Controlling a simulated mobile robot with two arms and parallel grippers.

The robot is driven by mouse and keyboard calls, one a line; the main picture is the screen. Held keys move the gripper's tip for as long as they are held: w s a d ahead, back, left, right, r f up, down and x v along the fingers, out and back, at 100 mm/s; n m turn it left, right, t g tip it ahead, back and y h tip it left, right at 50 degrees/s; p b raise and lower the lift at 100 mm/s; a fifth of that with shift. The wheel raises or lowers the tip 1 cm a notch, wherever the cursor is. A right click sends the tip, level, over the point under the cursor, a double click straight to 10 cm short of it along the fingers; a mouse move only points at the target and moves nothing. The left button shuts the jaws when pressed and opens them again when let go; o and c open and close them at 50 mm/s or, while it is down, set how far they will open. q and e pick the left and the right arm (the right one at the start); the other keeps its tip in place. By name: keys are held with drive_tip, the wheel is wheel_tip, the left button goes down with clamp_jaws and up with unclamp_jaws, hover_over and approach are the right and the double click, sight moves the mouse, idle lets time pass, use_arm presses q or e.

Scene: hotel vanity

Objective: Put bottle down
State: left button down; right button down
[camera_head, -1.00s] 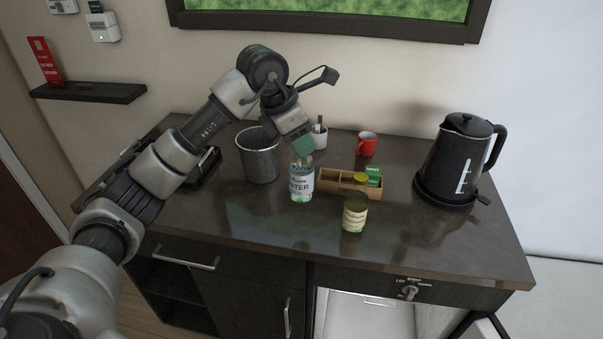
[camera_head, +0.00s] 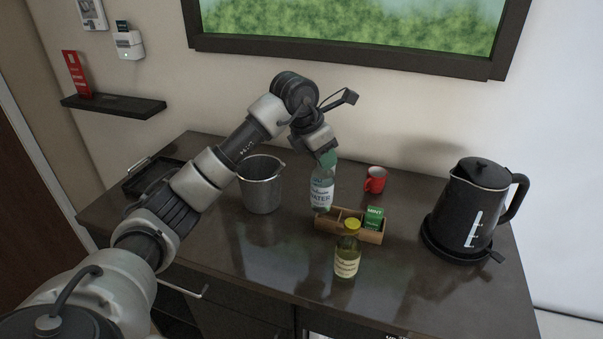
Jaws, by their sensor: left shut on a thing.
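A clear water bottle (camera_head: 321,190) with a white label reading "WATER" is upright with a slight tilt, in the middle of the vanity top. My left gripper (camera_head: 327,158) is shut on its upper end from above and hides the cap. The bottle's base overlaps the left end of a wooden box (camera_head: 327,226) in the picture. I cannot tell whether the base touches the vanity top (camera_head: 414,291) or hangs just above it. My right gripper is not in view.
A yellow-capped bottle (camera_head: 347,260) stands in front of the box, which holds a green mint pack (camera_head: 374,217). A metal bucket (camera_head: 261,187) is left of the bottle. A red mug (camera_head: 375,180) is behind right, and a black kettle (camera_head: 466,205) stands at the right.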

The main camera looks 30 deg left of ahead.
use_arm(q)
drive_tip(key=w+a+f+p, duration=0.1)
drive_tip(key=a+f+p, duration=0.2)
drive_tip(key=a+f, duration=0.3)
wheel_tip(320, 180, down, 2)
drive_tip(key=shift+w+a+f, duration=0.1)
drive_tip(key=shift+w+a, duration=0.15)
drive_tip(key=shift+w, duration=0.1)
drive_tip(key=c, duration=1.2)
unclamp_jaws()
drive_tip(key=shift+f, duration=0.15)
drive_tip(key=shift+c, duration=0.2)
drive_tip(key=o, duration=0.5)
drive_tip(key=shift+c, duration=0.2)
